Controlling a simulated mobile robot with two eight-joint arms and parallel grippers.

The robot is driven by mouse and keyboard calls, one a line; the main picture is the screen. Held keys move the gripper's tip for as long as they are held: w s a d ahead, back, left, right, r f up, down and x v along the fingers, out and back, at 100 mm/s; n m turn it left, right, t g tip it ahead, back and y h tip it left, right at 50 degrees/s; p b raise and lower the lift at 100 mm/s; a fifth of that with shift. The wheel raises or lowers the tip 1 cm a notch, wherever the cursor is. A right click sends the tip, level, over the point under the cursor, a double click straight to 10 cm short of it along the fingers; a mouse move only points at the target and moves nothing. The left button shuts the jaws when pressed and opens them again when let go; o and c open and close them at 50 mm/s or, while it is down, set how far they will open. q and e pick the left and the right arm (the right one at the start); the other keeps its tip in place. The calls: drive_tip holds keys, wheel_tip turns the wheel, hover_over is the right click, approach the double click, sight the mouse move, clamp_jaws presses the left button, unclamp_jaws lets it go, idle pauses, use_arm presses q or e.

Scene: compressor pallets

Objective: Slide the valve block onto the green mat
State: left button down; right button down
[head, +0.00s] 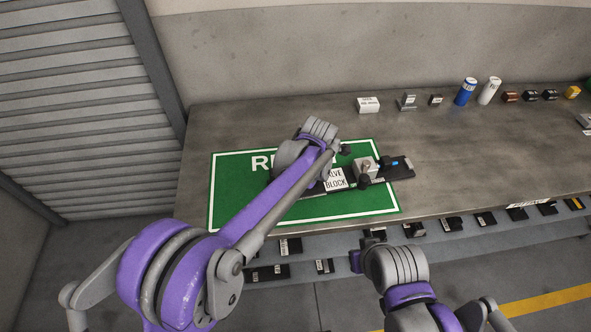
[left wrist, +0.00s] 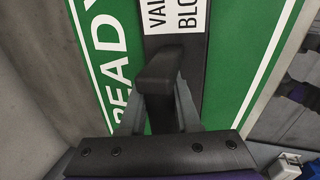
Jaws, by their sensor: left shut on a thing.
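The valve block (head: 395,169) is a long black base with grey metal fittings and a white "VALVE BLOCK" label. It lies partly on the green mat (head: 232,207); its right end reaches past the mat's right edge onto bare tabletop. In the left wrist view, my left gripper (left wrist: 160,108) is shut on the block's upright black handle, with the label (left wrist: 172,22) just beyond and the mat (left wrist: 97,35) beneath. In the head view my left arm hides the handle and fingers. My right gripper (head: 373,238) hangs by the table's front edge; its fingers are too small to judge.
Small parts, a blue can (head: 465,92) and a white can (head: 489,91) stand along the table's back. A lower shelf (head: 340,268) with several dark parts runs below the front edge. The tabletop right of the mat (head: 470,160) is clear.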

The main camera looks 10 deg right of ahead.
use_arm(q)
drive_tip(key=shift+a+f+b, duration=0.15)
drive_tip(key=shift+a+b, duration=0.2)
drive_tip(key=shift+a, duration=6.35)
drive_tip(key=c, duration=1)
unclamp_jaws()
drive_tip(key=o, duration=0.5)
drive_tip(key=shift+w, duration=0.1)
drive_tip(key=shift+c, duration=0.2)
drive_tip(key=v, duration=1.2)
